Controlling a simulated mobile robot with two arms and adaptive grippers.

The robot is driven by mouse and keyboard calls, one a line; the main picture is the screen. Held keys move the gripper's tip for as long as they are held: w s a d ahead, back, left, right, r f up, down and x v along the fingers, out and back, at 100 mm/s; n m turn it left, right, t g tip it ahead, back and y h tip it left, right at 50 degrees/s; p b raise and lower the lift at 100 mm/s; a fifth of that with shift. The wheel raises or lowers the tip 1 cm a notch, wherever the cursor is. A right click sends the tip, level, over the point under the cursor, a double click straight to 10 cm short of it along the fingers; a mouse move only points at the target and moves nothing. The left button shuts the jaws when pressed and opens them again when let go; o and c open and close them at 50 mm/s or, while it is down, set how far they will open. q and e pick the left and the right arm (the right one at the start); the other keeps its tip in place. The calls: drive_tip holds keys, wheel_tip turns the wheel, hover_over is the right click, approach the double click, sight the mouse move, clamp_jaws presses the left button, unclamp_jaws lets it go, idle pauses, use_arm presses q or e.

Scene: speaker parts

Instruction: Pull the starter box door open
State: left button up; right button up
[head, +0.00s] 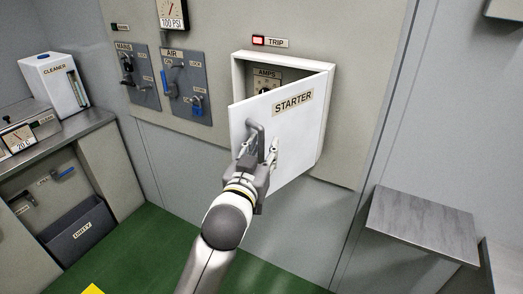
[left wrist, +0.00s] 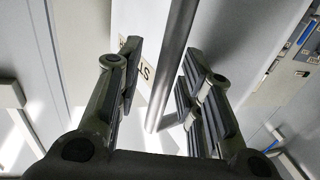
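The starter box (head: 325,110) is on the wall panel in the head view. Its white door (head: 300,130), labelled STARTER, stands partly open, with its left edge swung out from the box. A grey bar handle (head: 254,131) is on the door's left part. My left gripper (head: 258,150) is at the handle, with one finger on each side. In the left wrist view the handle bar (left wrist: 174,60) runs between the two spread fingers (left wrist: 160,80), with a gap visible on the left side. My right gripper is in neither view.
A red TRIP light (head: 258,41) is above the box, and an AMPS dial (head: 264,87) shows inside it. Air and mains switch panels (head: 187,85) are to the left. A grey ledge (head: 420,222) stands at the lower right.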

use_arm(q)
drive_tip(key=shift+a, duration=0.1)
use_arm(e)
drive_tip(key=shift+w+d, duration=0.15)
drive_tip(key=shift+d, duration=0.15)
use_arm(q)
drive_tip(key=shift+s+a+f, duration=0.1)
drive_tip(key=shift+s+a, duration=0.15)
drive_tip(key=shift+s, duration=0.3)
drive_tip(key=v, duration=1)
drive_tip(key=shift+s, duration=0.4)
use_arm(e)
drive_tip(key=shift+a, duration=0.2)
